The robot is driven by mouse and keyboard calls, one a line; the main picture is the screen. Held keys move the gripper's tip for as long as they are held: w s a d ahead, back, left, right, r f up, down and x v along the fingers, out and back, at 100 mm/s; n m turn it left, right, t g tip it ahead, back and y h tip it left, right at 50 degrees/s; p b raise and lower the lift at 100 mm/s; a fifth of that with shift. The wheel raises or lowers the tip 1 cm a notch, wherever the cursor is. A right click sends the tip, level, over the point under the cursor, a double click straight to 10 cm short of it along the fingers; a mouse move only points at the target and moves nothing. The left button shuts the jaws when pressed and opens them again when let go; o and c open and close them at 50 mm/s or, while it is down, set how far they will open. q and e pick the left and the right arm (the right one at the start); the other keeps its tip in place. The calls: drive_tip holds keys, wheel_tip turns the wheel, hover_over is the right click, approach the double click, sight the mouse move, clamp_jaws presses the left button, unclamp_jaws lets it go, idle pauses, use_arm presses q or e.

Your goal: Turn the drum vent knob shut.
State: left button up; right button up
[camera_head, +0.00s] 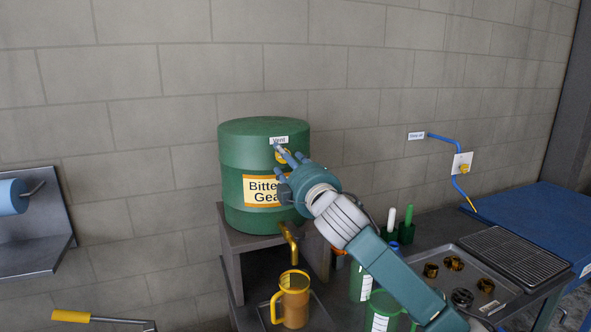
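A green drum (235,160) with an orange label stands upright on a dark stand. The yellow vent knob (283,157) is on its upper front, just under a small white "Vent" tag (279,141). My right gripper (284,153) comes from the lower right, with its fingers at the knob and partly covering it. I cannot tell whether the fingers are closed on the knob or only beside it. How far the knob is turned is not clear. My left gripper is out of view.
A brass spout (290,242) sticks out low on the drum above an orange jug (293,300). Green containers (384,312) stand below my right arm. A metal tray (435,262) with brass parts lies at right. A blue hose (445,139) runs along the wall.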

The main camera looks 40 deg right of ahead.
drive_tip(key=v, duration=1.1)
drive_tip(key=shift+d, duration=0.15)
